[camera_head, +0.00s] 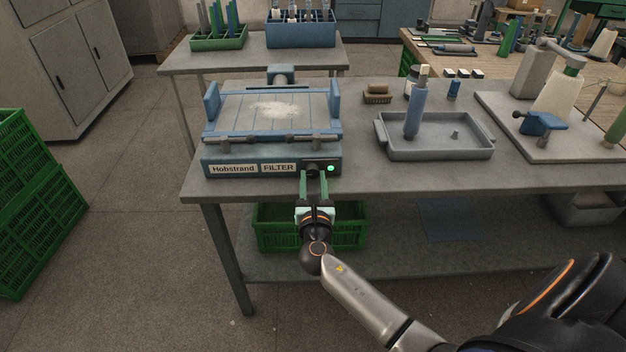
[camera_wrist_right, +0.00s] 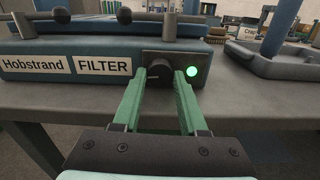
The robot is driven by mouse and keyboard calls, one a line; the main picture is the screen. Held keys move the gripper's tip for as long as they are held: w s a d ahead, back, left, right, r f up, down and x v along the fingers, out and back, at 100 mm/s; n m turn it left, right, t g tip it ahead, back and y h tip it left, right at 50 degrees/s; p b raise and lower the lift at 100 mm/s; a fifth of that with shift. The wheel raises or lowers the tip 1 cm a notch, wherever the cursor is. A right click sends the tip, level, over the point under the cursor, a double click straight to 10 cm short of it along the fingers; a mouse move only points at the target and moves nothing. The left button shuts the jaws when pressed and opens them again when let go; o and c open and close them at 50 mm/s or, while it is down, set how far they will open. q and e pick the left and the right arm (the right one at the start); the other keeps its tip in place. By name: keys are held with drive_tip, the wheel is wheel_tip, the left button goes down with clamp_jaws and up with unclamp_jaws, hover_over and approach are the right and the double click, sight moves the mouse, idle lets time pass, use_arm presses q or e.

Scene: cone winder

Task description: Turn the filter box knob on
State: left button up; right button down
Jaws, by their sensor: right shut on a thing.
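The filter box (camera_head: 222,160) stands on the grey table, with "Hobstrand" and "FILTER" labels on its front. Its dark knob (camera_wrist_right: 158,66) sits at the right of the front panel, on a black plate. A round green light (camera_wrist_right: 191,71) glows just right of the knob; it also shows in the head view (camera_head: 331,168). My right gripper (camera_head: 314,178) reaches the panel from the front, and its two green fingers (camera_wrist_right: 159,84) are shut on the knob, one on each side. The fingertips partly hide the knob in the head view. My left gripper is not in view.
A grey tray (camera_head: 440,151) with a blue-handled tool (camera_head: 415,108) leaning up in it stands to the right. A brush (camera_head: 377,94) lies behind it. A green crate (camera_head: 275,238) is under the table, below my right gripper.

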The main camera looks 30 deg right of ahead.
drive_tip(key=shift+f+m, duration=0.1)
drive_tip(key=shift+m, duration=0.5)
drive_tip(key=shift+c, duration=2.2)
unclamp_jaws()
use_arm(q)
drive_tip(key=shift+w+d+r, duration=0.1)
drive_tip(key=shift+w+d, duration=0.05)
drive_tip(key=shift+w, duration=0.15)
use_arm(e)
drive_tip(key=shift+s+a, duration=0.15)
drive_tip(key=shift+s, duration=0.1)
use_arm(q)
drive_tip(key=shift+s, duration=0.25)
use_arm(e)
drive_tip(key=v, duration=1.2)
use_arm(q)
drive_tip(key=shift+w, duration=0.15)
